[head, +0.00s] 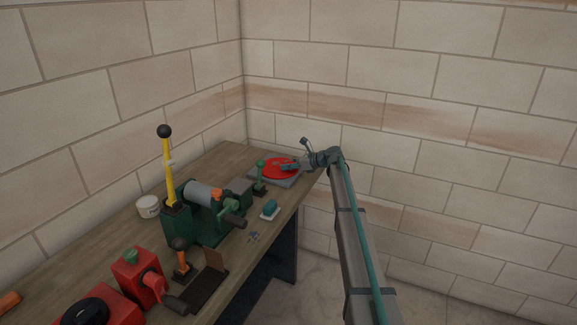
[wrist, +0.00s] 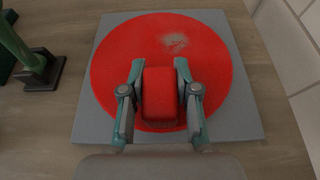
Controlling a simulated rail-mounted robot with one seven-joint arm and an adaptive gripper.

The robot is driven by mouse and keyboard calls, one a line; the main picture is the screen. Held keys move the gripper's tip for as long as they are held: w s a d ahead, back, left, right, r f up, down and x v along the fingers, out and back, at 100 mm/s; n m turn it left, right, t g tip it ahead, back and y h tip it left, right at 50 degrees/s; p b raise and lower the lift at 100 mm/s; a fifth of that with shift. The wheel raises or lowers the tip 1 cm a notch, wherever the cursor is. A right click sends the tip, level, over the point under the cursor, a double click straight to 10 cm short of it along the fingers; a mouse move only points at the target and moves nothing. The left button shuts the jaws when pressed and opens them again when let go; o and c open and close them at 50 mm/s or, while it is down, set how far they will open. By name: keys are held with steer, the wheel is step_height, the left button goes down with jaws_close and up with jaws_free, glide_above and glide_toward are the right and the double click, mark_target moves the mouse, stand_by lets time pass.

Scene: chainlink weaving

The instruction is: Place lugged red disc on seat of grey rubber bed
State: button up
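The lugged red disc (wrist: 120,65) lies over the grey rubber bed (wrist: 250,125) in the wrist view, roughly centred, with the bed's corners showing around it. Its raised red lug (wrist: 160,92) stands between the two fingers of my gripper (wrist: 160,78). The fingers lie close along both sides of the lug and appear shut on it. In the head view, the red disc (head: 276,167) and grey bed (head: 291,183) are at the far end of the bench, with my gripper (head: 288,166) over the disc. The seat is hidden under the disc, and I cannot tell whether the disc touches it.
A green-handled lever (head: 261,175) stands left of the bed. A teal block on a white base (head: 270,209), a green machine (head: 205,217) with a yellow lever (head: 168,172) and a white tub (head: 148,206) are nearer. Brick walls stand behind the bench (head: 215,168).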

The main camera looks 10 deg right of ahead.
steer(key=o, duration=0.4)
steer(key=shift+r, duration=0.1)
steer(key=shift+s+d, duration=0.1)
steer(key=b+v, duration=0.2)
steer(key=v, duration=1)
steer(key=shift+r, duration=0.15)
